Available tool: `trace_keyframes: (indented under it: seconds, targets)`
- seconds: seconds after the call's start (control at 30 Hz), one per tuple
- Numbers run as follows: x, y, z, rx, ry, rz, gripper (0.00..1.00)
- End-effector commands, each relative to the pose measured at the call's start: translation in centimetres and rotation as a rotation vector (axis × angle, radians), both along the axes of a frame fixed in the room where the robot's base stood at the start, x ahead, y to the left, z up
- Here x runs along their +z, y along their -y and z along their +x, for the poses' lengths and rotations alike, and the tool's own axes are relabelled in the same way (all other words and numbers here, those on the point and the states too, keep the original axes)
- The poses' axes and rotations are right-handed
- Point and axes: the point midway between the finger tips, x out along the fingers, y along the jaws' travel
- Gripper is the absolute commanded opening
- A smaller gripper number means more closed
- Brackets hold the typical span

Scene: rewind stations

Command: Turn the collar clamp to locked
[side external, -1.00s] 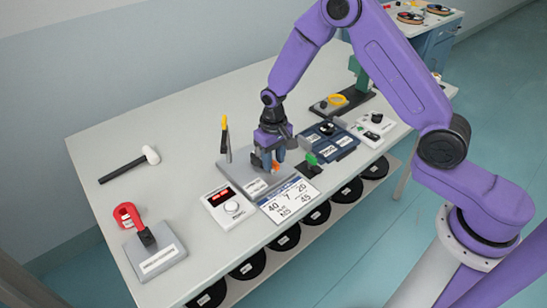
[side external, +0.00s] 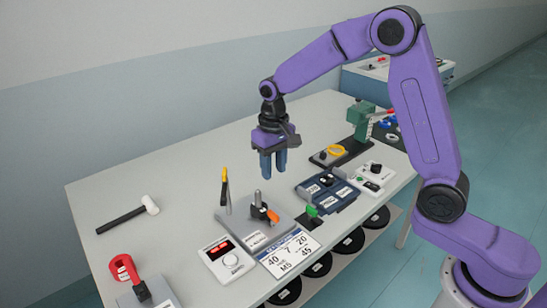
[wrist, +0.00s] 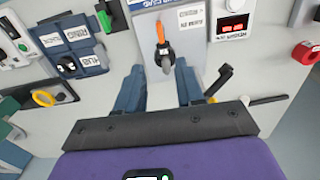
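What looks like the collar clamp sits on a grey plate (side external: 236,224) in the side view. It has an upright metal post (side external: 257,198) and a dark lever with an orange tip (side external: 273,215). In the wrist view the orange lever (wrist: 160,33) points toward the top, away from the post (wrist: 166,63). Its labels are too small to read. My gripper (side external: 273,173) hangs above and behind the plate, clear of the lever. In the wrist view the two blue fingers of my gripper (wrist: 160,82) stand apart with nothing between them.
A yellow-handled tool (side external: 225,188) stands upright just left of the clamp. A display box (side external: 228,259) and a number card (side external: 290,252) lie in front. A dark blue tray (side external: 328,192) and a green-knobbed part (side external: 312,211) are to the right. The table behind is mostly clear.

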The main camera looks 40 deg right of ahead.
Motion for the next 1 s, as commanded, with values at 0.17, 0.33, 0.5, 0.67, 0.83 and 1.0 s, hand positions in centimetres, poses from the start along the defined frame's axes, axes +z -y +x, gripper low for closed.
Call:
trace_keyframes:
  seconds: [0.17,0.33,0.5,0.67,0.83,1.0]
  targets:
    - [1.9,0.0,0.1,0.000,0.002,0.001,0.37]
    - [2.4,0.0,0.0,0.000,-0.001,0.000,0.37]
    - [2.4,0.0,0.0,0.000,-0.001,0.000,0.37]
    - [2.4,-0.1,-0.2,0.011,0.000,0.000,0.37]
    - [3.0,-0.9,-2.1,0.090,0.004,0.001,0.37]
    - [3.8,-1.9,-5.6,0.226,0.008,0.003,0.37]
